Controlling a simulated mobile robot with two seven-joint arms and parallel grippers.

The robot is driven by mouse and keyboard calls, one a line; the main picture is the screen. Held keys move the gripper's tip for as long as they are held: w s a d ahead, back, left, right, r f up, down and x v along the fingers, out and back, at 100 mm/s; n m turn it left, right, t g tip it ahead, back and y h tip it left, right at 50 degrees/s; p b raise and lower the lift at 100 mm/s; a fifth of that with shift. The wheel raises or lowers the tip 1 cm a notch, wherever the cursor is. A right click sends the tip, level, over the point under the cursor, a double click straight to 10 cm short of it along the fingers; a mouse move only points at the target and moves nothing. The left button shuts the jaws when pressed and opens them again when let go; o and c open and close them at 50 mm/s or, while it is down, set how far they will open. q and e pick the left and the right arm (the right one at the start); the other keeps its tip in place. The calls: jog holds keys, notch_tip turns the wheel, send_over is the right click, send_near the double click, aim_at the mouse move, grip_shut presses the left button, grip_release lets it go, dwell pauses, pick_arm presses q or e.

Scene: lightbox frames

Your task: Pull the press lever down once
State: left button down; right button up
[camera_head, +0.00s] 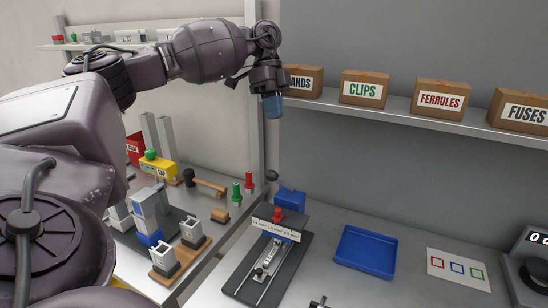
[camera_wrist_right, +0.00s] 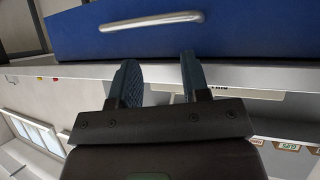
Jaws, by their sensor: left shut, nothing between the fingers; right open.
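A dark round knob (camera_head: 271,176) shows beside the grey post; I cannot tell whether it belongs to the press lever. A dark base plate (camera_head: 250,288) on the bench carries a metal slide on rails, a white label strip and a red knob (camera_head: 277,214). No lever arm is clearly readable. My left gripper (camera_head: 273,106) is shut and empty, pointing down high above the knob and apart from it. My right gripper (camera_wrist_right: 160,78) is open and empty in the right wrist view, below a blue panel with a silver handle (camera_wrist_right: 152,21).
A blue tray (camera_head: 366,251) and a card with coloured squares (camera_head: 458,268) lie on the bench. A shelf (camera_head: 400,108) with labelled cartons runs behind. The left bench holds a mallet (camera_head: 205,183), a yellow block (camera_head: 158,168) and several fixtures. My left arm hides part of it.

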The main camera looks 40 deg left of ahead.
pick_arm(q)
jog(key=x, duration=0.3)
jog(key=s+x, duration=0.1)
jog(key=x, duration=0.6)
jog(key=shift+s+a+p, duration=0.15)
jog(key=shift+s+p, duration=0.2)
jog(key=shift+s+f, duration=0.25)
jog(key=shift+f, duration=0.1)
pick_arm(e)
jog(key=shift+w+r, duration=0.5)
jog(key=shift+r, duration=0.2)
jog(key=shift+s, duration=0.1)
